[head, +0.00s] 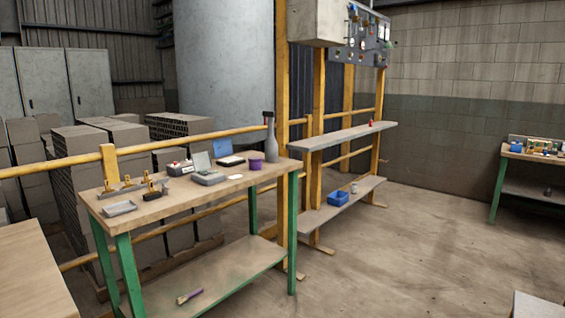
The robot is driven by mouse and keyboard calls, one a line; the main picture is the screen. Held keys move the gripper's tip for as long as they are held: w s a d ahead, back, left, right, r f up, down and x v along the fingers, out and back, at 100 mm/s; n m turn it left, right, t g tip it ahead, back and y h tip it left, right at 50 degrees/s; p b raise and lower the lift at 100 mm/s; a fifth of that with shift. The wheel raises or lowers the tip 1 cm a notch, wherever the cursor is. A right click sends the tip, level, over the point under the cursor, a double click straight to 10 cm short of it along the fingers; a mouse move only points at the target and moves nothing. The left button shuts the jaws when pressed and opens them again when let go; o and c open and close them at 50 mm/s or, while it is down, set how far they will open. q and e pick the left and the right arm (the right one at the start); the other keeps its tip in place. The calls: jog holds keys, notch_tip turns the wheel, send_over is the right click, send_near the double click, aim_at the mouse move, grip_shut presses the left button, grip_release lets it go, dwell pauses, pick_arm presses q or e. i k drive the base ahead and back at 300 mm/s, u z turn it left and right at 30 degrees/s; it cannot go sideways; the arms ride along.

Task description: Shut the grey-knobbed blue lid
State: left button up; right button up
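A blue lid (222,147) stands raised at the back of a dark, low box (232,161) on the wooden workbench with green legs (160,200). It is small and far off, and I cannot make out a grey knob on it. In front of it and to its left is a grey box (209,179) with a raised grey-green lid (201,161). Neither of my grippers is in view.
A purple cup (256,165) and a grey bottle (271,143) stand right of the boxes. A grey tray (120,208) lies at the bench's left end. The floor (400,250) to the right is clear.

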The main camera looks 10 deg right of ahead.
aim_at(221, 147)
jog(key=z, duration=0.2)
jog(key=i, duration=2.3)
jog(key=z, duration=0.15)
